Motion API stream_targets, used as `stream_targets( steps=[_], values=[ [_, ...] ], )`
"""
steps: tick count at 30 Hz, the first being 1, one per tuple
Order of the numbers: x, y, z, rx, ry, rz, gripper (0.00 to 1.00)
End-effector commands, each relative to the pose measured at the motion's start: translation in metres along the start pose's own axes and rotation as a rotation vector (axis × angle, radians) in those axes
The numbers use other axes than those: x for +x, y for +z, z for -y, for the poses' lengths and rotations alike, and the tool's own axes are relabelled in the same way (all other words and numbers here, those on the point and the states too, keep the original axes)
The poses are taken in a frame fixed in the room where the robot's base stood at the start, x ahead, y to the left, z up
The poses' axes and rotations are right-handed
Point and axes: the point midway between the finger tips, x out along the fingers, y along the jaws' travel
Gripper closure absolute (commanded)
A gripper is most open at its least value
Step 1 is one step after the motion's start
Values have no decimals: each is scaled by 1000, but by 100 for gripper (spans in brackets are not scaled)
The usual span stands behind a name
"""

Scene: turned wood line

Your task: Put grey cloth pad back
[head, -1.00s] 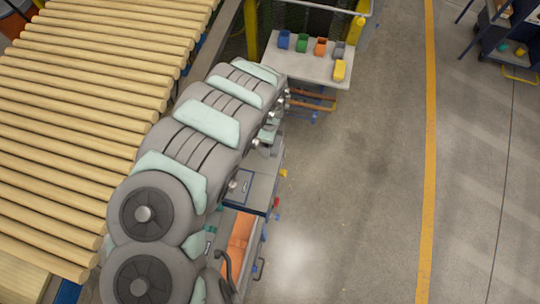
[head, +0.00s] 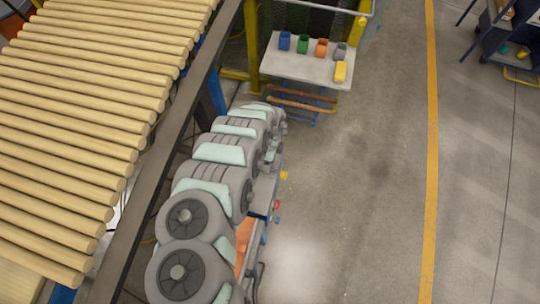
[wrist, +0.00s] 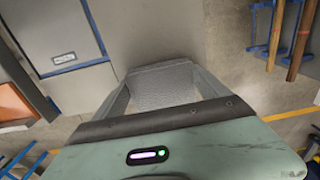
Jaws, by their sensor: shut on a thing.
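The grey cloth pad (wrist: 166,86) shows in the wrist view as a light grey textured piece between my fingers. My gripper (wrist: 163,72) is shut on it. A grey surface with a blue outline and a small label (wrist: 64,57) lies to the upper left in the wrist view. The pad is to the right of this outline in the picture, apart from it. I cannot tell its height above what is below. In the head view my arm hides the gripper and the pad.
An orange area (wrist: 14,104) lies left in the wrist view; orange (head: 243,238) also shows beside my arm. A table (head: 300,68) with several small coloured bins stands at the back.

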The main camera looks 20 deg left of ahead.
Motion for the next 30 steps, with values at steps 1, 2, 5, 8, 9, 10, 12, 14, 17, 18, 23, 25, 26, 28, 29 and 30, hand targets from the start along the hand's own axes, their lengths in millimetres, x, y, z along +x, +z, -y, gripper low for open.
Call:
stream_targets(
  steps=[1, 2, 5, 8, 9, 10, 12, 14, 17, 18, 23, 25, 26, 28, 29, 30],
  values=[
    [0, 0, 1, -1, -2, 1, 53],
    [0, 1, 1, -1, -2, 1, 53],
    [0, 1, 1, 0, -2, 1, 53],
    [1, 1, 1, 0, -1, 1, 53],
    [3, 1, 1, 0, -1, 1, 53],
    [4, 1, 1, 0, -1, 1, 53],
    [3, 1, 1, 0, -1, 1, 12],
    [3, 1, 1, 0, -1, 1, 7],
    [3, 1, 1, 0, -1, 1, 0],
    [3, 1, 1, 0, -1, 1, 0],
    [3, 1, 0, 0, -1, 1, 0],
    [0, 1, 0, 0, -1, 1, 0],
    [-2, 1, 0, 0, -1, 1, 0],
    [-5, 0, 1, 2, 0, 1, 0],
    [-7, 0, 0, 2, 1, 0, 0],
    [-11, 0, 1, 2, 1, 0, 0]
  ],
)
